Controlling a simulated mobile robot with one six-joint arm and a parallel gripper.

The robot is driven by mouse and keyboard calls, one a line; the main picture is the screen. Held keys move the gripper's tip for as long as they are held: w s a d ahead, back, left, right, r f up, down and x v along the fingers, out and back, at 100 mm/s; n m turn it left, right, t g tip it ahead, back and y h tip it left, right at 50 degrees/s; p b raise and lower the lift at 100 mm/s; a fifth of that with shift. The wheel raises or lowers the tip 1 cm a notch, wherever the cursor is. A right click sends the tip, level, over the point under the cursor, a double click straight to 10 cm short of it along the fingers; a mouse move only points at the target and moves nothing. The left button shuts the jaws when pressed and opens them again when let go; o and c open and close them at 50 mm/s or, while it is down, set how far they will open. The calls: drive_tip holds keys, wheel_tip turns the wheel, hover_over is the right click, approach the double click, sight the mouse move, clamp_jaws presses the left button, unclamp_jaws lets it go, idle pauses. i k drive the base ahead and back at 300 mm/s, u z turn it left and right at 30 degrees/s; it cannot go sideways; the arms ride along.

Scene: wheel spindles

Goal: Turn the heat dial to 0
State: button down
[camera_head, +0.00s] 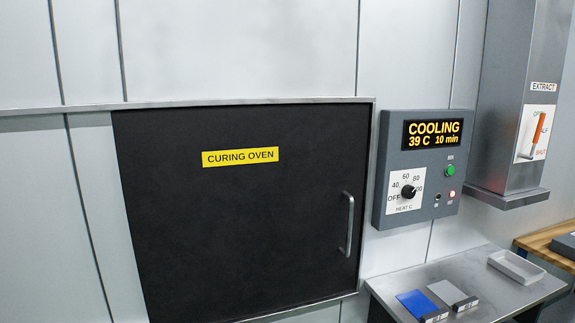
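The heat dial (408,191) is a small black knob on a white plate (397,204) marked "HEAT C". The plate reads OFF at the lower left, then 40, 60, 80 and what looks like 100 clockwise; I see no mark reading 0. The knob's pointer is too small to read surely. The plate is on a grey control box (390,160) right of the oven door. Its display (433,134) reads "COOLING 39 C 10 min". My gripper is not in view.
The black curing oven door (230,230) is shut, with a vertical handle (348,224) near the box. An orange extract lever (537,133) is farther right. A metal table (490,275) stands below.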

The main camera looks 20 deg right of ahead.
sight(408, 192)
drive_tip(key=z, duration=4.05)
drive_tip(key=i, duration=0.1)
drive_tip(key=u, duration=2.8)
